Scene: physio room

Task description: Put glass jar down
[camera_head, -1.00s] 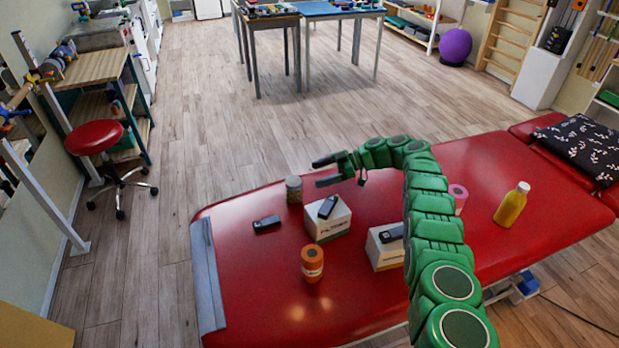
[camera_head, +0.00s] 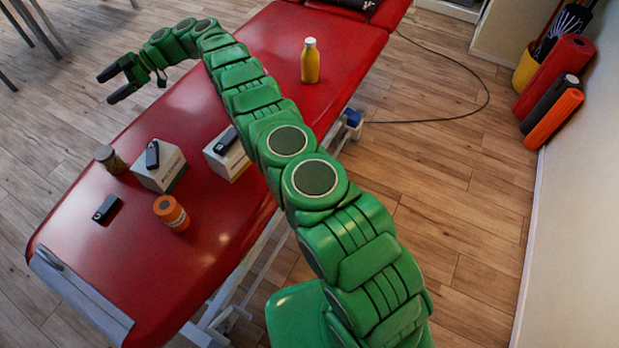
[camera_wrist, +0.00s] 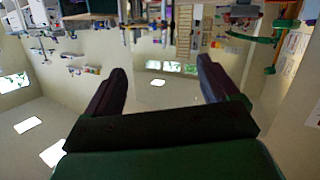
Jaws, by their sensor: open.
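The glass jar (camera_head: 111,160), small and greenish-brown with a dark lid, stands upright on the red treatment table (camera_head: 200,252) near its far edge, left of a white box. My gripper (camera_head: 108,87) is raised past the far side of the table, well apart from the jar. Its two dark fingers are spread with nothing between them. In the wrist view the open gripper (camera_wrist: 161,67) is also empty, with the room upside down behind it. The jar does not show there.
Two white boxes (camera_head: 160,176) (camera_head: 229,160) carry dark devices on top. Another dark device (camera_head: 106,209) and an orange container (camera_head: 171,212) lie nearby. A yellow bottle (camera_head: 310,62) stands further right. Rolled mats (camera_head: 553,118) lean at the right wall. The table's near-left part is mostly clear.

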